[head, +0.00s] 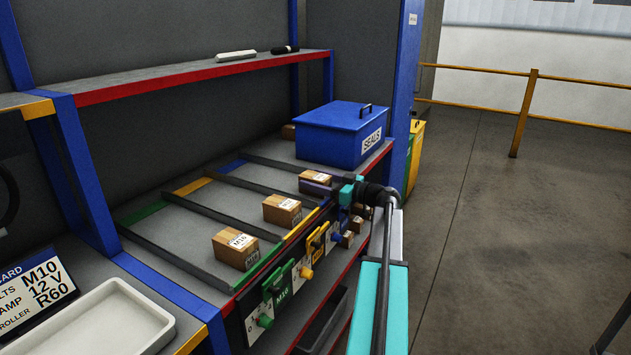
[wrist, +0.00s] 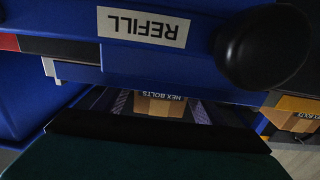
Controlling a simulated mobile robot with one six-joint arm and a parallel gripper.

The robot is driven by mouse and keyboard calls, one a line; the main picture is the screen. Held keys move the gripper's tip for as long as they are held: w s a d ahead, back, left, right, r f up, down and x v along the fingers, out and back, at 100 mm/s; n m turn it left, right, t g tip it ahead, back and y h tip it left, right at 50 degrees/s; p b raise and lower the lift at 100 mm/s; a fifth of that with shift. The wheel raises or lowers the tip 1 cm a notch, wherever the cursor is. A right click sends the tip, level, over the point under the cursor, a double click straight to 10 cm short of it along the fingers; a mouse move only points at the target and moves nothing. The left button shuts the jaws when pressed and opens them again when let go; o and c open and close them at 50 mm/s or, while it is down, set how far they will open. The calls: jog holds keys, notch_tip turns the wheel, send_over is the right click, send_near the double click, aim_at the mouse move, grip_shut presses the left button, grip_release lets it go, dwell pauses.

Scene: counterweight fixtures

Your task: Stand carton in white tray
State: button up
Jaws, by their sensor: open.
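Three brown cartons stand in the shelf lanes in the head view: a near one (head: 236,249) in the green lane, a middle one (head: 282,211) in the yellow lane and a far one (head: 314,178) in the blue lane. The white tray (head: 105,325) is at the lower left and looks empty. My gripper (head: 332,187) is open at the front of the blue lane, close to the far carton. In the wrist view a carton marked HEX BOLTS (wrist: 162,106) shows between the finger pads; contact cannot be told.
A blue SEALS box (head: 342,134) stands behind the far lane. Green (head: 275,290), yellow (head: 313,245) and blue lane fronts carry levers and knobs. A blue REFILL panel (wrist: 205,45) and a black knob (wrist: 263,47) are close in the wrist view. Small cartons (head: 352,232) sit lower.

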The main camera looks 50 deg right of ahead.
jog(key=shift+r+p, duration=0.1)
jog(key=shift+p, duration=0.95)
jog(key=b+v, duration=0.3)
jog(key=v, duration=1.1)
jog(key=shift+w, duration=0.1)
